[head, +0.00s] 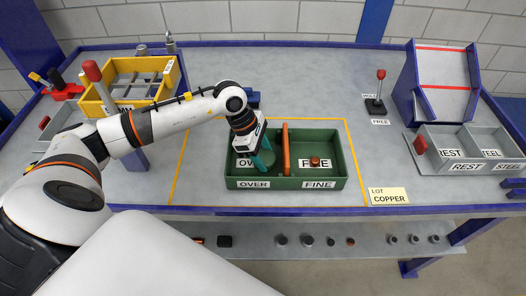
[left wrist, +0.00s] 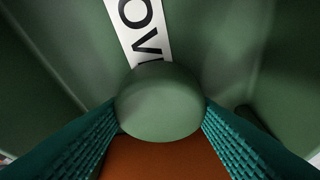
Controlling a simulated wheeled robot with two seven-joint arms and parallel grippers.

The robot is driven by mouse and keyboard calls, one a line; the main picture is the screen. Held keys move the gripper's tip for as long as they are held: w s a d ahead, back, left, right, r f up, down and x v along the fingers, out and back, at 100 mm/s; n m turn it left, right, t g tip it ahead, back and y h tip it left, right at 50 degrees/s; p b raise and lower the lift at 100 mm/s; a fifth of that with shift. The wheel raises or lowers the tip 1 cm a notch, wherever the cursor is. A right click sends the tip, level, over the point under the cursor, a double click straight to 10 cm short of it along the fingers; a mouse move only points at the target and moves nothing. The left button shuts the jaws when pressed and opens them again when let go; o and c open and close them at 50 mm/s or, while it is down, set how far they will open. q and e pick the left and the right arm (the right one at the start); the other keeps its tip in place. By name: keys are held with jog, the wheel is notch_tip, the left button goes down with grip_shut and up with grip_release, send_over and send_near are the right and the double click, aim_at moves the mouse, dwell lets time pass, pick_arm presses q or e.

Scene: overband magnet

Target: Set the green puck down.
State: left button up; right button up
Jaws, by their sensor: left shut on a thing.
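The green puck (left wrist: 160,100) shows in the left wrist view as a rounded green shape between the two teal ribbed fingers of my left gripper (left wrist: 158,118). The gripper is shut on it. In the head view my left gripper (head: 258,158) points down into the OVER compartment, on the left of the green tray (head: 340,170). The puck is hard to pick out there against the green tray. A white OVER label lies beyond the puck in the wrist view. I cannot tell whether the puck touches the floor. My right gripper is not in view.
An orange divider (head: 285,148) stands right of my left gripper. A copper-coloured piece (head: 314,162) lies in the FINE compartment. A yellow bin (head: 108,107) stands at the left, a grey REST/STEEL tray (head: 462,130) at the right. The table right of the green tray is mostly clear.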

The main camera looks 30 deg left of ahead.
pick_arm(q)
jog(key=shift+f, duration=0.15)
jog(key=o, duration=1)
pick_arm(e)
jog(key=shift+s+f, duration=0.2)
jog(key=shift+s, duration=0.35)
pick_arm(q)
jog(key=shift+r, duration=0.35)
jog(key=b+v, duration=0.1)
jog(key=v, duration=1)
jog(key=shift+a+r+b, duration=0.15)
jog(key=shift+r+b, duration=0.2)
jog(key=shift+b, duration=0.05)
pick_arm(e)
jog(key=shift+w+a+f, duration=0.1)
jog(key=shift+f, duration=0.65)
